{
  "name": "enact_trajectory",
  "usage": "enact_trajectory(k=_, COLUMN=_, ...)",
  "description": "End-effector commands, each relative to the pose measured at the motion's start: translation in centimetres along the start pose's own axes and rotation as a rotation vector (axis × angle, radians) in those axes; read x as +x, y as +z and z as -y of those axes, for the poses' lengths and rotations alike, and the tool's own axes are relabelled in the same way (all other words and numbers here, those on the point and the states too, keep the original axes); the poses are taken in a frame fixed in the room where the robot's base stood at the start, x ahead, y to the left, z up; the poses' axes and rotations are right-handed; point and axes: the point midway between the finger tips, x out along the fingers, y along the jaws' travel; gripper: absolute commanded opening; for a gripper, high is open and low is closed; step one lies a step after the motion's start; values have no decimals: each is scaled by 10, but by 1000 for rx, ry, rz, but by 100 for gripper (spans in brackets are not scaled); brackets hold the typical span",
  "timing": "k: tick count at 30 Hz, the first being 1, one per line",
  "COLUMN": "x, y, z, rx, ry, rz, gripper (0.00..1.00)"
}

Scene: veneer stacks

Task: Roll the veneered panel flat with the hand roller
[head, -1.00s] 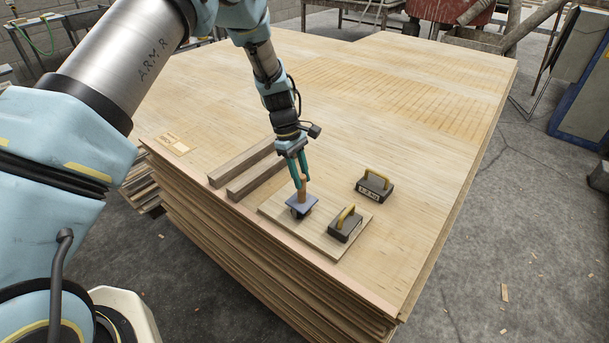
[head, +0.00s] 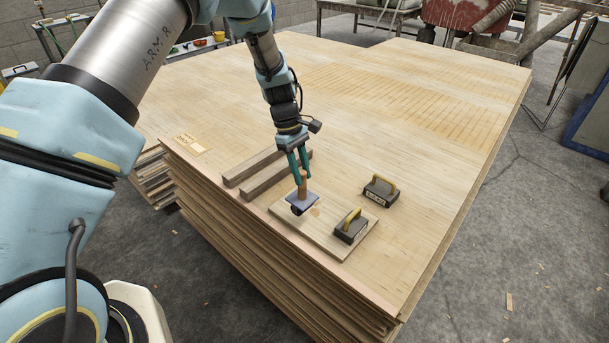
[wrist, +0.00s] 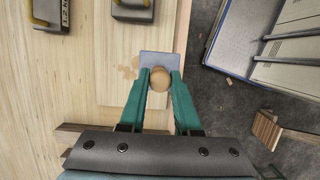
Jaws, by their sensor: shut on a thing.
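The hand roller (head: 302,197) has a wooden handle, a grey-blue plate and a dark roller beneath. My gripper (head: 301,170) is shut on its handle, which stands nearly upright; the wrist view shows the fingers (wrist: 159,77) on both sides of the round handle end. The roller is over the left part of the veneered panel (head: 318,240), a thin light board near the stack's front corner. I cannot tell whether it touches. Tan patches (head: 315,212) show on the panel just right of the roller. A dark weight with a yellow handle (head: 350,231) stands on the panel's right part.
A second weight (head: 380,193) stands on the stack behind the panel. Two wooden bars (head: 262,178) lie left of and behind the roller. The large veneer stack (head: 410,110) is mostly bare farther back. A paper label (head: 189,145) lies near its left edge.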

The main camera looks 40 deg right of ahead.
Motion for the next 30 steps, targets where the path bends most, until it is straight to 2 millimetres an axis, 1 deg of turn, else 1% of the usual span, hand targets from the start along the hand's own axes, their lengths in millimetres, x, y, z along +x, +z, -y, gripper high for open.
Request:
enact_trajectory(k=1, x=-8, y=1, z=1, rx=0, ry=1, rz=0, gripper=0)
enact_trajectory(k=6, x=-22, y=1, z=3, rx=0, ry=1, rz=0, gripper=0)
enact_trajectory(k=12, x=-34, y=1, z=6, rx=0, ry=2, rz=0, gripper=0)
enact_trajectory(k=30, x=-33, y=0, z=7, rx=6, ry=-1, rz=0, gripper=0)
